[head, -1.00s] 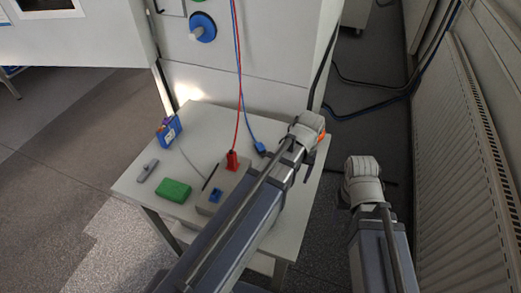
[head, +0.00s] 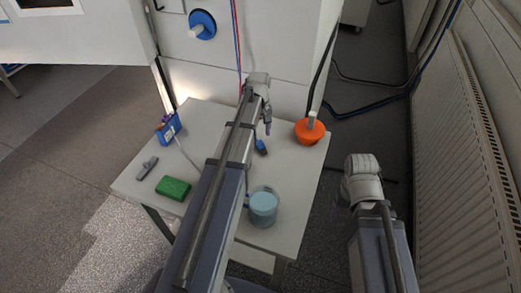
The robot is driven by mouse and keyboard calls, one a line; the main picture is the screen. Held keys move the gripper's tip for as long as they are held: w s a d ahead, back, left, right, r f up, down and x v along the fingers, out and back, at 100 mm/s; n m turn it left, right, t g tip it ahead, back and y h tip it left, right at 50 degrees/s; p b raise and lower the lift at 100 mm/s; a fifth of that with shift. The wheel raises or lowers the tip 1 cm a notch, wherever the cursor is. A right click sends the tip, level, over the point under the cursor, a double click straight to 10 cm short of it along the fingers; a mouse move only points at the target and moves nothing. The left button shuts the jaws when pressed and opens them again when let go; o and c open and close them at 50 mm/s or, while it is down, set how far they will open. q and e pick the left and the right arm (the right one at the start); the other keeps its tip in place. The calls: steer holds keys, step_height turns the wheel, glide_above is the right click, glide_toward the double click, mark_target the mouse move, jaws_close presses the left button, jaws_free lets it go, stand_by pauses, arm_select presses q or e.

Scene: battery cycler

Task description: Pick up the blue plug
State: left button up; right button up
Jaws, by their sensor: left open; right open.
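The blue plug (head: 261,147) lies on the light table, at the end of a blue cable. My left gripper (head: 267,126) is open and sits just above and behind the plug in the picture; a gap shows between them. Its arm crosses the table from the bottom and hides the grey box and red plug. I cannot tell the gripper's height over the table. My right gripper (head: 343,204) is open and empty, off the table's right side.
On the table (head: 222,117) are an orange bowl (head: 309,132), a beaker with light blue liquid (head: 263,208), a green block (head: 173,188), a grey item (head: 147,168) and a blue device (head: 169,127). The cabinet (head: 280,40) stands behind; a radiator (head: 470,160) is at right.

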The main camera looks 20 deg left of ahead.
mark_target(260, 143)
arm_select(q)
steer(key=shift+w+f+b, duration=0.2)
steer(key=shift+f+b, duration=2.4)
steer(key=shift+f, duration=0.25)
steer(key=shift+r, duration=0.1)
jaws_close()
